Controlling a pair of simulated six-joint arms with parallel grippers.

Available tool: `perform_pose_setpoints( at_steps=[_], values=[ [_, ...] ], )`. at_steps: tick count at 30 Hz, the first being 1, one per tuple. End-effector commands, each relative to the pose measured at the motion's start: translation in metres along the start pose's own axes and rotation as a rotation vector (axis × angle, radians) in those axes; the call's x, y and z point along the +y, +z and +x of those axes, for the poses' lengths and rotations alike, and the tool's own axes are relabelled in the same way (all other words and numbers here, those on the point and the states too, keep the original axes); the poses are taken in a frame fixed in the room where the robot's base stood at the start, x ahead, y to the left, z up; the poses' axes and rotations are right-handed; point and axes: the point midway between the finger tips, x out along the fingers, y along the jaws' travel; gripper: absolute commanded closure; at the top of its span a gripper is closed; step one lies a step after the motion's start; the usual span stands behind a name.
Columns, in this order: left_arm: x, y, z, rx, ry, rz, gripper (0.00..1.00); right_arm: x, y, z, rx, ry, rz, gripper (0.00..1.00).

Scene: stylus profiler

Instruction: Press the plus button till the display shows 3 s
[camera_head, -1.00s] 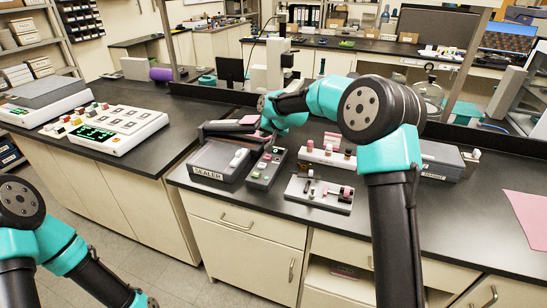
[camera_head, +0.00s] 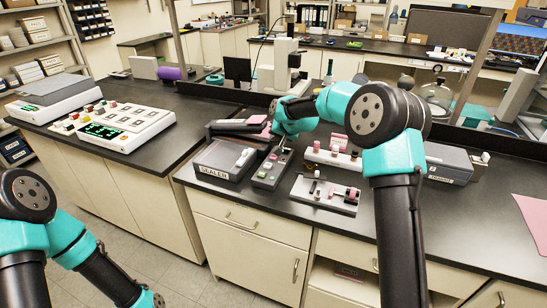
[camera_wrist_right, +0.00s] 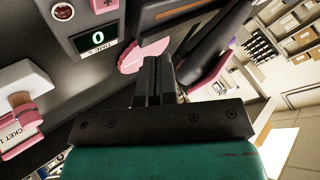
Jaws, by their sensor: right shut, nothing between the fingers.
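The sealer (camera_head: 222,172) stands on the dark bench in the head view, with a slim grey control box (camera_head: 268,178) at its right. In the right wrist view the box's display (camera_wrist_right: 97,38) reads a green 0 above a time label in s. A pink plus button (camera_wrist_right: 103,4) is partly cut off at the top edge, beside the display. My right gripper (camera_wrist_right: 153,62) is shut and empty, apart from the button in that picture. In the head view my right wrist hangs over the box's far end and hides part of it. My left gripper is out of view.
A white tray with small pink and dark parts (camera_head: 325,194) and a white rack (camera_head: 333,157) lie right of the box. A round red light (camera_wrist_right: 62,11) sits near the display. A pink sheet (camera_head: 532,215) lies far right. The bench front is clear.

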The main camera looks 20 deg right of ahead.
Motion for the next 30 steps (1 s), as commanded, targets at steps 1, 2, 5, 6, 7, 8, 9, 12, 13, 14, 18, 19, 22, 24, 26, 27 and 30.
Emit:
perform_pose_setpoints(
  at_steps=[1,2,5,6,7,8,9,12,13,14,18,19,22,24,26,27,30],
  values=[
    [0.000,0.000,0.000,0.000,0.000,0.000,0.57,0.004,0.004,0.005,-0.002,0.001,0.001,1.00],
    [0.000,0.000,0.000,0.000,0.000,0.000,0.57,0.005,0.005,0.007,-0.001,0.001,0.000,1.00],
    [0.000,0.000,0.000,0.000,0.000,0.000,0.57,0.011,0.011,0.015,-0.001,0.000,0.001,1.00],
    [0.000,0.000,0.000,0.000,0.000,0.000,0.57,0.013,0.013,0.018,-0.001,0.001,0.000,1.00],
    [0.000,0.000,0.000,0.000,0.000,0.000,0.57,0.015,0.015,0.021,-0.001,0.001,-0.001,1.00],
    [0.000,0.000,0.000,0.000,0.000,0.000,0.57,0.017,0.017,0.023,-0.001,0.000,0.000,1.00],
    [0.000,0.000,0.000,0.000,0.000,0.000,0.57,0.019,0.019,0.026,0.000,0.000,0.001,1.00],
    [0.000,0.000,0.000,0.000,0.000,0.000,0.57,0.023,0.023,0.032,0.000,0.000,0.000,1.00],
    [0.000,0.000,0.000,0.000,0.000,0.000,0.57,0.024,0.024,0.033,0.000,0.000,0.000,1.00],
    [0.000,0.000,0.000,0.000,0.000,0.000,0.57,0.025,0.025,0.034,0.000,0.000,0.000,1.00],
    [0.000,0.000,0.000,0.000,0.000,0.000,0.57,0.027,0.027,0.038,0.001,0.000,-0.001,1.00],
    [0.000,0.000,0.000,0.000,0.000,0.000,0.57,0.028,0.027,0.038,0.001,0.000,-0.001,1.00],
    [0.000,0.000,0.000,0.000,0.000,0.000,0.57,0.028,0.027,0.038,0.001,0.000,-0.001,1.00],
    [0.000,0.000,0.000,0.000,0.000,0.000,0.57,0.028,0.027,0.038,0.001,0.000,-0.001,1.00],
    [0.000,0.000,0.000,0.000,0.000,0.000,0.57,0.028,0.027,0.038,0.001,0.000,-0.001,1.00],
    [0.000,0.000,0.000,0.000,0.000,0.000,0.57,0.028,0.027,0.038,0.001,0.000,-0.001,1.00],
    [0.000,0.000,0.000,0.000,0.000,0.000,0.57,0.027,0.027,0.038,0.001,0.000,-0.001,1.00]
  ],
)
